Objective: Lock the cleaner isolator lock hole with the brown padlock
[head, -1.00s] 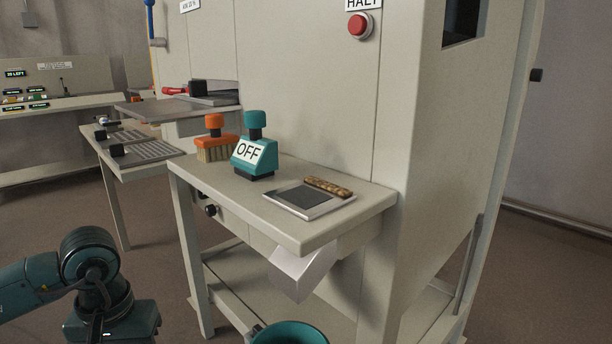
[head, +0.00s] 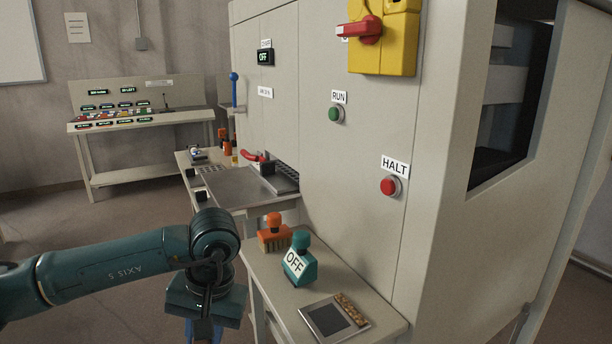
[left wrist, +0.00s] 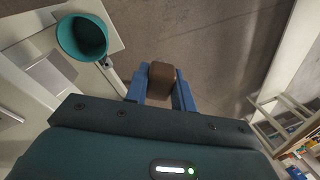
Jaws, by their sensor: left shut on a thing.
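The brown padlock (left wrist: 161,80) is held between the blue fingers of my left gripper (left wrist: 161,88) in the left wrist view, above the floor. In the head view, the same gripper (head: 204,331) shows only partly at the bottom edge, pointing down, and the padlock is not visible there. A yellow isolator box (head: 397,50) with a red rotary handle (head: 362,31) is on the machine's front panel at the top of the head view, well above and right of my left gripper. Its lock hole cannot be made out. My right gripper is not in view.
Green RUN (head: 336,115) and red HALT (head: 390,186) buttons are on the panel. A teal bucket (left wrist: 84,38) stands left in the left wrist view.

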